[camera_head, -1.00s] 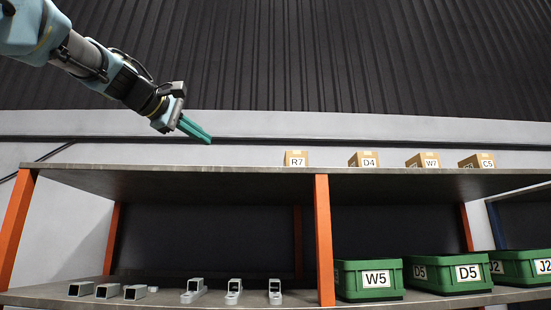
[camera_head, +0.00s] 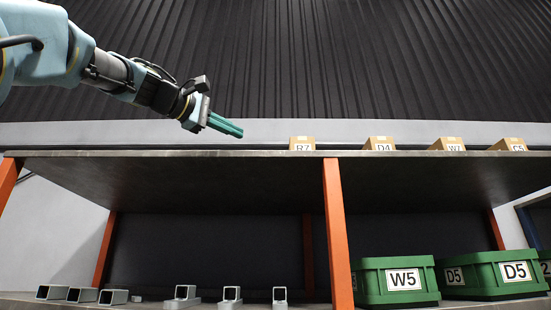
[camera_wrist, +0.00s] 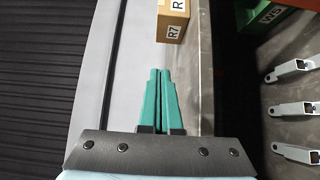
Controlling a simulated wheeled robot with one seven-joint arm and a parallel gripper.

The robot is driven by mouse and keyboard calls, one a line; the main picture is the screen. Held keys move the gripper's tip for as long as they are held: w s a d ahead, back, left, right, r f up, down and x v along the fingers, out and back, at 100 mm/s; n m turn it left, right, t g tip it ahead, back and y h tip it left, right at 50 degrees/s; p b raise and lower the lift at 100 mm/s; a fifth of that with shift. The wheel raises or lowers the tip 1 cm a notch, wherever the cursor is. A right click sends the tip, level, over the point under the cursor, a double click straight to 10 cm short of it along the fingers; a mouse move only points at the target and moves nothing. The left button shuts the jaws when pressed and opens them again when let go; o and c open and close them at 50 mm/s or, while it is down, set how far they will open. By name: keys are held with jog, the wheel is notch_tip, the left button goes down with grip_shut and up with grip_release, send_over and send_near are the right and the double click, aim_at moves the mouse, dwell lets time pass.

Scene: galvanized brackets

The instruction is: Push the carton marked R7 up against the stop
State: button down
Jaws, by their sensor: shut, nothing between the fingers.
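The carton marked R7 (camera_head: 302,144) is a small brown box with a white label on the top shelf board, its lower part hidden by the shelf's front edge. In the wrist view the R7 carton (camera_wrist: 173,20) is at the top, just beyond the fingertips, with a gap between. My gripper (camera_head: 240,132) is above the shelf, left of the carton, its green fingers pointing right and slightly down. In the wrist view the fingers of my gripper (camera_wrist: 160,72) are together and empty. I cannot make out a stop in either view.
Cartons D4 (camera_head: 380,143), W7 (camera_head: 447,144) and another (camera_head: 508,144) stand to the right of R7. An orange post (camera_head: 338,230) and the top board (camera_head: 180,190) frame the lower shelf, which holds green bins (camera_head: 397,263) and metal brackets (camera_head: 185,293). The top board left of R7 looks clear.

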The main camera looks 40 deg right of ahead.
jog(key=d+p, duration=0.1)
jog(key=d, duration=0.2)
jog(key=d+p, duration=0.2)
jog(key=d, duration=0.1)
jog(key=w+d+p, duration=0.1)
jog(key=d, duration=0.2)
jog(key=shift+d+r+p, duration=0.1)
jog(key=shift+d+p, duration=0.3)
jog(key=s+d+p, duration=0.1)
jog(key=s+d, duration=0.1)
jog(key=shift+d, duration=0.3)
jog(key=shift+s+d+p, duration=0.1)
jog(key=shift+d+p, duration=0.1)
jog(key=shift+p, duration=0.1)
jog(key=shift+s+d+f, duration=0.15)
jog(key=shift+f, duration=0.05)
